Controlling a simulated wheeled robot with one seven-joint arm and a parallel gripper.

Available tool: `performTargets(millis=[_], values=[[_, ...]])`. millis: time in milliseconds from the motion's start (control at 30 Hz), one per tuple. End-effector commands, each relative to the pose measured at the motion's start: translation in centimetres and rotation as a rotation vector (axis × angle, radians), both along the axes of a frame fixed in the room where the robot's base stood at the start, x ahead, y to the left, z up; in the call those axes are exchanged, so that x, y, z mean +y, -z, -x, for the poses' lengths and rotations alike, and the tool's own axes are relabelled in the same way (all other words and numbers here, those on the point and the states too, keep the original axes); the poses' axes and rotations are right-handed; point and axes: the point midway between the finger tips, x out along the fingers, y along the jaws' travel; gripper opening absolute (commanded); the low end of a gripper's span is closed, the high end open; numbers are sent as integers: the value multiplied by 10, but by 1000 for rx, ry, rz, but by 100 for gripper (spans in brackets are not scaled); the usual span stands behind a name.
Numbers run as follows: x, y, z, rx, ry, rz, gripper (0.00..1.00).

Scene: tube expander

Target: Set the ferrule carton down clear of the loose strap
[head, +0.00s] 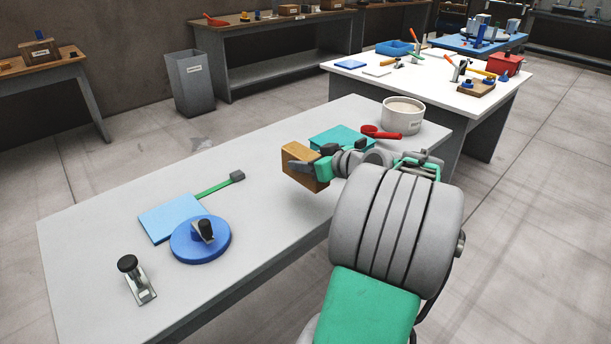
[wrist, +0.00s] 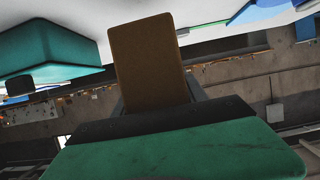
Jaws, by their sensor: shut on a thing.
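The ferrule carton (head: 298,162) is a small brown box. My gripper (head: 307,166) is shut on it and holds it tilted, apparently a little above the grey table (head: 265,215). In the wrist view the carton (wrist: 148,60) stands out between the fingers, with the pale table top at the upper edge. The loose strap (head: 212,188) is green with a dark end piece and lies on the table to the left of the carton, well apart from it. Its near end meets a light blue flat pad (head: 168,218); whether it runs beneath is unclear.
A teal box (head: 340,136) stands right behind the carton. A red scoop (head: 382,134) and a white tub (head: 402,114) are at the table's far right. A blue disc (head: 192,246) and a metal clamp (head: 138,280) are at the near left. Bare table lies between strap and carton.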

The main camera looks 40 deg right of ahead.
Motion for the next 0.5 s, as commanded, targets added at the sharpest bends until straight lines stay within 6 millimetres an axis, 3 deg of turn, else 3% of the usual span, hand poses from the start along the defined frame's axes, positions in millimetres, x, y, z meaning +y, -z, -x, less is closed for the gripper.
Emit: performTargets(millis=[33, 100, 367, 500], values=[[-5, 16, -6, 3, -1, -7, 0], [-14, 29, -14, 2, 0, -6, 0], [-30, 54, -29, 1, 4, -4, 0], [-30, 78, -27, 2, 5, -3, 0]])
